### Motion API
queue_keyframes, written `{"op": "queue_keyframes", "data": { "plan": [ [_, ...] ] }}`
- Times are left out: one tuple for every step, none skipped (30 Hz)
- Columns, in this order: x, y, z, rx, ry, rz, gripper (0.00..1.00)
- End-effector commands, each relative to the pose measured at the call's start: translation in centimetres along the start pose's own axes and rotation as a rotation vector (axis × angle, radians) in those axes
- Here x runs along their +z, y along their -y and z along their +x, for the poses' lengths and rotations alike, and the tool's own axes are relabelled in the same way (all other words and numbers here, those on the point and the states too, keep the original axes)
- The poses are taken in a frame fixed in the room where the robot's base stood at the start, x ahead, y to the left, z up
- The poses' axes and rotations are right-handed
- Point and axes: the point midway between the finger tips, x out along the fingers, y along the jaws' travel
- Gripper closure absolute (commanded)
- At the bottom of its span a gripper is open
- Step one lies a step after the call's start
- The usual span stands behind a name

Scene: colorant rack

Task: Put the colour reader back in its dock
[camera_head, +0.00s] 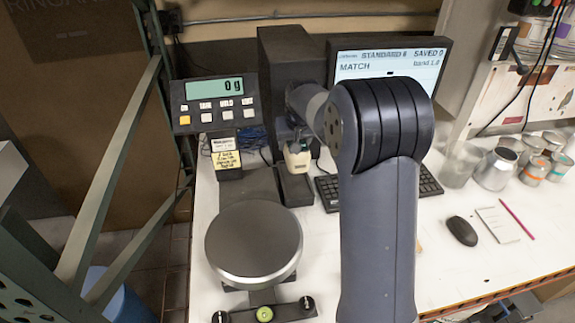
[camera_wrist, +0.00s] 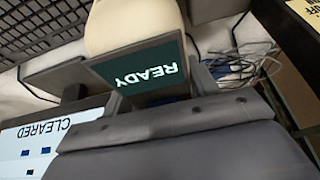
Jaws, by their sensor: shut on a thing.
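The colour reader (camera_head: 297,159) is cream-coloured and sits directly above a dark dock block (camera_head: 296,190) behind the scale. I cannot tell whether its base is seated in the dock or just above it. In the wrist view the reader (camera_wrist: 135,28) fills the top middle, its dark screen showing READY upside down. My gripper (camera_head: 298,142) reaches down over the reader from above and is shut on it. Its fingertips are small and partly hidden in the head view.
A scale with a round pan (camera_head: 254,243) stands in front, its display (camera_head: 213,88) reading 0 g. A monitor (camera_head: 390,65) showing MATCH stands behind my arm. A keyboard (camera_head: 428,182), mouse (camera_head: 462,231) and several cans (camera_head: 497,169) are at right.

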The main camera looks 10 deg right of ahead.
Motion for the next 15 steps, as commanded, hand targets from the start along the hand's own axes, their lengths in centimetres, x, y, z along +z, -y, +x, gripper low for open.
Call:
{"op": "queue_keyframes", "data": {
  "plan": [
    [0.3,0.0,0.7,0.000,0.002,0.000,0.94],
    [0.5,0.0,1.2,0.000,0.002,0.000,0.94],
    [0.8,0.0,1.8,0.000,0.001,0.000,0.94],
    [1.0,0.0,2.1,0.000,0.001,0.000,0.94],
    [1.1,0.0,2.4,0.000,0.000,0.000,0.94],
    [1.2,0.0,2.8,0.000,-0.002,0.000,0.94],
    [1.3,0.0,3.0,0.000,-0.001,0.000,0.94],
    [1.4,0.0,3.1,0.000,-0.001,0.000,0.94],
    [1.5,0.0,3.5,0.000,-0.001,0.000,0.94],
    [1.7,0.0,3.8,0.000,-0.001,0.000,0.94],
    [1.9,0.0,4.1,0.000,0.001,0.000,0.94],
    [2.1,0.0,4.6,0.000,0.000,0.000,0.94],
    [2.3,0.0,5.0,0.000,0.001,0.000,0.94],
    [2.5,0.0,5.4,0.000,0.001,0.000,0.94],
    [2.6,0.0,5.8,0.000,0.000,0.000,0.94]
  ]
}}
